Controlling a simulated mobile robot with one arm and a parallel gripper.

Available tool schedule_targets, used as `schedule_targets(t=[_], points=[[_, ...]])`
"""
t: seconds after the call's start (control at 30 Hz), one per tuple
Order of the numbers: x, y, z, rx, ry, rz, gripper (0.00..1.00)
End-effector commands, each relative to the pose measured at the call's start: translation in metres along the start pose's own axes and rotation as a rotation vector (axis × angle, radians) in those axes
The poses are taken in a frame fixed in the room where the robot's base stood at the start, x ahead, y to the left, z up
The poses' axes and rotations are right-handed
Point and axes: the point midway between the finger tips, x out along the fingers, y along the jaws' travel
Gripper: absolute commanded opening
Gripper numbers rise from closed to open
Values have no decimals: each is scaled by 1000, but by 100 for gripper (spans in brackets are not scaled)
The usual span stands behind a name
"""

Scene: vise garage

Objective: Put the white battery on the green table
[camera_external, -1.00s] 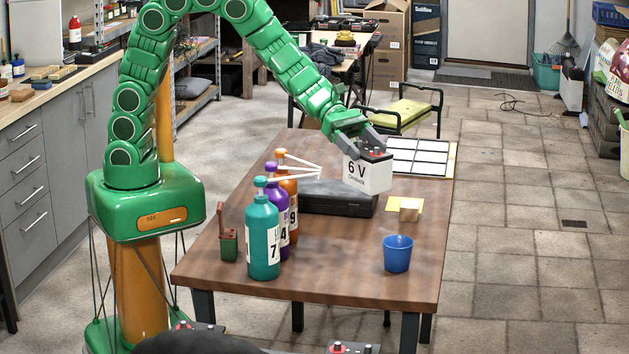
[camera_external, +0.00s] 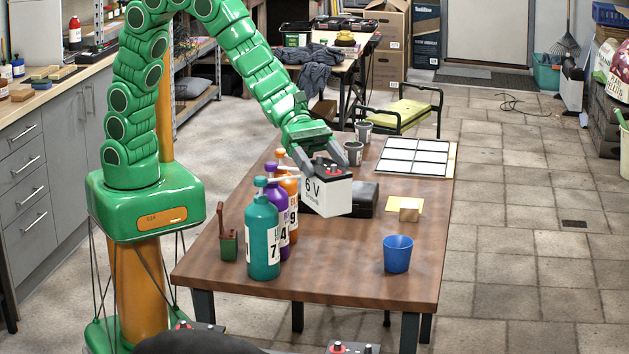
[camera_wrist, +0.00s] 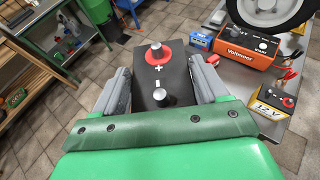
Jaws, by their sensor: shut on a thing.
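The white battery (camera_external: 328,194), marked 6 V, hangs tilted in my gripper (camera_external: 322,165) over the brown wooden table. Its dark top (camera_wrist: 160,82), with two metal terminals, one ringed red, shows in the wrist view between the fingers of my gripper (camera_wrist: 160,78), which are shut on it. In the external view the battery hides part of a black case (camera_external: 363,198); I cannot tell whether they touch. A green-framed table or bench (camera_wrist: 68,35) stands on the floor at the upper left of the wrist view.
The wooden table (camera_external: 340,265) holds teal (camera_external: 263,240), purple and orange bottles close left of the battery, a blue cup (camera_external: 397,254), a small block (camera_external: 409,210) and grey cups behind. An orange charger (camera_wrist: 245,46) and a 12 V battery (camera_wrist: 272,112) show at right in the wrist view.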

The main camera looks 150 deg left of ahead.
Motion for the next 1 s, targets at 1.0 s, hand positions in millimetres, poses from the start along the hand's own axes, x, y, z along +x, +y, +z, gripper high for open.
schedule_targets(t=[1.0], points=[[38, -224, 42, 70, -4, -170, 0]])
